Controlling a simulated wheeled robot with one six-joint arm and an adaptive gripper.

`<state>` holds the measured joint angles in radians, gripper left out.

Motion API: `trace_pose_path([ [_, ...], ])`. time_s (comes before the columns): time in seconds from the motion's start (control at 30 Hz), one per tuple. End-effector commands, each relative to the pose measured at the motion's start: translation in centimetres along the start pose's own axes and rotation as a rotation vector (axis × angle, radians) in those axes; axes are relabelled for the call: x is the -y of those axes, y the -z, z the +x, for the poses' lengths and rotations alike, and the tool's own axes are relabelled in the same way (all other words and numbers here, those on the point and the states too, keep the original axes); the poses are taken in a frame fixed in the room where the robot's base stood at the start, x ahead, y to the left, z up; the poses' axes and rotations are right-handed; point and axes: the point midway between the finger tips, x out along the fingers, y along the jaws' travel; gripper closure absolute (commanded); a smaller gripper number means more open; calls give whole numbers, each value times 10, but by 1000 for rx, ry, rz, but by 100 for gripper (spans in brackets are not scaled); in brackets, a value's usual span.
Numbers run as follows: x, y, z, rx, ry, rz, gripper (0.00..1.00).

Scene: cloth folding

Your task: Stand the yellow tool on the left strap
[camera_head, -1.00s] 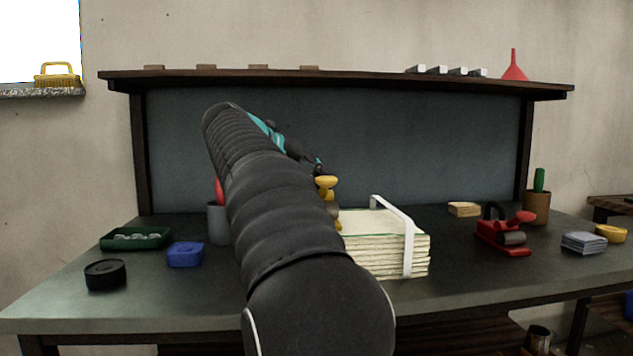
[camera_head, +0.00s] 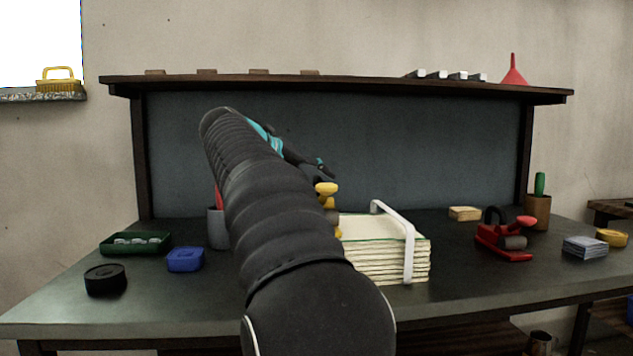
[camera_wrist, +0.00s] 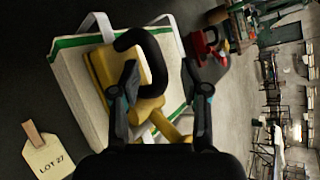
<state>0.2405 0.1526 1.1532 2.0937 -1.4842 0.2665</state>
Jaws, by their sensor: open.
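The yellow tool (camera_head: 327,189), with a black curved handle, shows partly behind my arm in the head view. In the wrist view the tool (camera_wrist: 146,100) is over the stack of cream sheets with green edging (camera_wrist: 80,85); I cannot tell exactly what it rests on. My gripper (camera_wrist: 158,85) is open, its fingers apart on either side of the tool. A white strap (camera_head: 408,250) goes round the right part of the stack (camera_head: 375,228). In the wrist view, white strap pieces (camera_wrist: 97,25) show beyond the tool. The left strap is hidden by my arm in the head view.
A red tool (camera_head: 503,240) and a grey stack (camera_head: 585,247) are to the right. A blue box (camera_head: 185,259), a black round tin (camera_head: 105,279) and a green tray (camera_head: 135,243) are to the left. A tag (camera_wrist: 50,155) lies beside the stack. The bench's front right is clear.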

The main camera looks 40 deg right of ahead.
Motion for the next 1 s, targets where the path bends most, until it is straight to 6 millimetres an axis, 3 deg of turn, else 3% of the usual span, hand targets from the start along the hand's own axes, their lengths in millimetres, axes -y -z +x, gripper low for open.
trace_pose_path([
  [0.53,1,-1,-99,4,-1,0,55],
  [0.73,0,0,-114,2,-1,0,55],
  [1.0,0,0,-115,2,0,0,55],
])
